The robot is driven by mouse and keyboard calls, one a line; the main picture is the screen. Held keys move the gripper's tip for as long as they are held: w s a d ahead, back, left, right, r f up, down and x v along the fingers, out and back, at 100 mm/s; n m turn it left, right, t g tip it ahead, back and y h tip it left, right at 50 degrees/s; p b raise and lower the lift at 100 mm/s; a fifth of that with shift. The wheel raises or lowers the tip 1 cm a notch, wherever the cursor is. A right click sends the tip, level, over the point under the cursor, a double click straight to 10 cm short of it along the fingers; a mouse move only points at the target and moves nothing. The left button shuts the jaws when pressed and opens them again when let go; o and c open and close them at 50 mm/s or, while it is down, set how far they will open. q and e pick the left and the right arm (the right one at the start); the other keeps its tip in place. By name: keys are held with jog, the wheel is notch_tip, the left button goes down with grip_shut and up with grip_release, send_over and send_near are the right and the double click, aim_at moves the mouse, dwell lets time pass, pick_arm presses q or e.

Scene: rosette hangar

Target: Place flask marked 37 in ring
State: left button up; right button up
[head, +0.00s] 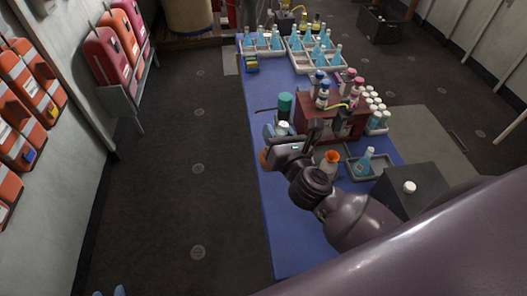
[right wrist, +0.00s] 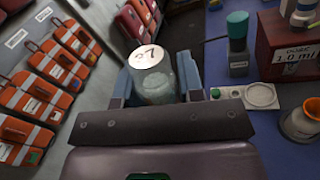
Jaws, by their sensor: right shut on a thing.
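In the right wrist view a clear flask (right wrist: 156,87) with a pale label reading 37 is between the blue fingers of my right gripper (right wrist: 156,84). The gripper is shut on it. In the head view my right gripper (head: 266,146) is at the table's left edge, and the flask cannot be made out clearly. A pale plate with a round ring-like seat (right wrist: 261,95) lies just right of the gripper in the wrist view, apart from the flask.
A teal-capped bottle (right wrist: 237,45) stands beside the plate. A red-brown box (head: 318,128) holds bottles. An orange-necked flask (head: 331,160) and a tray with a blue flask (head: 365,160) stand nearby. The blue table's front left (head: 287,235) is clear.

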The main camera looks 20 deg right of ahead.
jog(key=n, duration=0.3)
jog(key=shift+a+r, duration=0.1)
